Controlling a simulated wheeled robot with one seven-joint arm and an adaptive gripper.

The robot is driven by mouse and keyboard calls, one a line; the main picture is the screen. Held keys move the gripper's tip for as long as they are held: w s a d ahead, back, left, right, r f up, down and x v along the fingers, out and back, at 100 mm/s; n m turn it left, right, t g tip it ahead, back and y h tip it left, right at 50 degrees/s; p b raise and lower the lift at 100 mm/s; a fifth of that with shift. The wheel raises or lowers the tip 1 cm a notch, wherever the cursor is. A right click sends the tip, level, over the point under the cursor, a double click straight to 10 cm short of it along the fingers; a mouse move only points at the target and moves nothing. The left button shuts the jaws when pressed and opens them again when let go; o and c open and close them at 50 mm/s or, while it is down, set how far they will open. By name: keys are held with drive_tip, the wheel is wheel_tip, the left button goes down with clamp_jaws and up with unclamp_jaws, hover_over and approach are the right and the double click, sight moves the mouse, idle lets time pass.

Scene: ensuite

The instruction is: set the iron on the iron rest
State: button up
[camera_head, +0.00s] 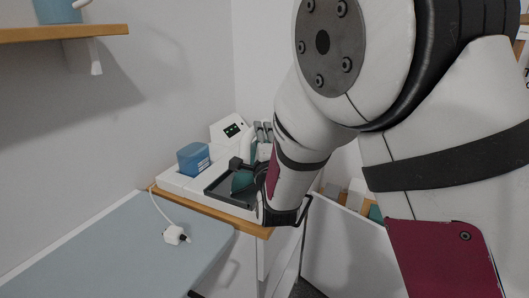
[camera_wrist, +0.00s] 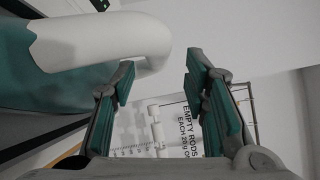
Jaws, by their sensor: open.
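The iron (camera_wrist: 75,88), teal with a thick white curved handle (camera_wrist: 110,38), fills the upper left of the wrist view. In the head view my gripper is mostly hidden behind my forearm.
A white holder with a blue container (camera_head: 194,158) stands left of the tray. A blue-grey board (camera_head: 120,245) with a white corded plug (camera_head: 175,235) lies at front left. A wooden shelf (camera_head: 60,33) hangs upper left. A lettered white bin (camera_wrist: 190,125) is below the fingers.

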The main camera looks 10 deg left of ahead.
drive_tip(key=v, duration=0.8)
drive_tip(key=s+d+n+g+h, duration=0.2)
drive_tip(key=s+d+n+g, duration=0.7)
drive_tip(key=d, duration=0.4)
drive_tip(key=s+d+n+g+h, duration=0.1)
drive_tip(key=s+d, duration=0.3)
drive_tip(key=s, duration=0.5)
drive_tip(key=s+d+f+n+g, duration=0.1)
drive_tip(key=s+d+n+g, duration=0.2)
drive_tip(key=s, duration=0.7)
drive_tip(key=s+d+n+g+h, duration=0.1)
drive_tip(key=s+d+n+g, duration=0.3)
drive_tip(key=s, duration=0.5)
drive_tip(key=shift+s+d+f+h, duration=0.3)
drive_tip(key=shift+d+f, duration=0.05)
